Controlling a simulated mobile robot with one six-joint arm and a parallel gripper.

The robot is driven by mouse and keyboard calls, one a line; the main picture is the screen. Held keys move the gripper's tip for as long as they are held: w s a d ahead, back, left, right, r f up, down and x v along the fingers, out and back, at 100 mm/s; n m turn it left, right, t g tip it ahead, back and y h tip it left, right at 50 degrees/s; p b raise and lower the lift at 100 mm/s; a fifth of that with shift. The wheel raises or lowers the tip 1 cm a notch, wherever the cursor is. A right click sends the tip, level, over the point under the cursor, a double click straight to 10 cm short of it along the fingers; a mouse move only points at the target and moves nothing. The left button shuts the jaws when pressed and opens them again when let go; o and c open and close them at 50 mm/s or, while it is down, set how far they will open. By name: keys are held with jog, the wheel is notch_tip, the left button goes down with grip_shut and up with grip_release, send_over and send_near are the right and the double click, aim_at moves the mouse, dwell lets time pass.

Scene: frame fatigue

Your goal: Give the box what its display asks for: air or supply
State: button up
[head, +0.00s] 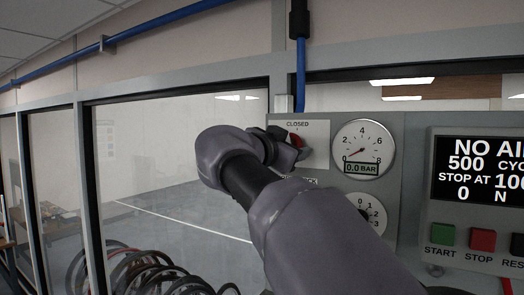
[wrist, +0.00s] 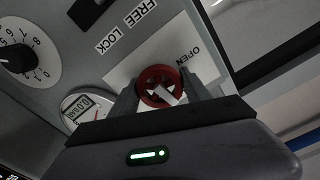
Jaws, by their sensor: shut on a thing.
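The box's dark display (head: 475,168) reads "NO AIR", with 500 cycles, a stop value cut off at the edge, and 0 N. A red round valve knob (wrist: 148,82) with a white mark sits on a pale plate on the box's grey panel. The plate bears "CLOSED" in the head view and "OPEN" in the wrist view. My gripper (head: 290,146) is shut on this knob, one finger on each side. The knob (head: 297,140) is mostly hidden by the gripper in the head view. The pressure gauge (head: 363,143) reads 0.0 bar.
A numbered dial (wrist: 18,58) and a "FREE LOCK" label (wrist: 125,27) are close by. Green START (head: 441,235) and red STOP (head: 482,240) buttons sit below the display. A blue pipe (head: 301,75) comes down above the panel. Coiled hoses (head: 150,272) lie at lower left.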

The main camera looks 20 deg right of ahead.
jog(key=n+b, duration=0.1)
jog(key=n, duration=0.2)
jog(key=shift+f+n, duration=0.1)
jog(key=shift+n, duration=0.3)
jog(key=n+b, duration=0.1)
jog(key=n, duration=0.7)
jog(key=shift+n, duration=0.4)
jog(key=shift+n+p, duration=0.55)
jog(key=shift+n, duration=1.05)
jog(key=o, duration=1.4)
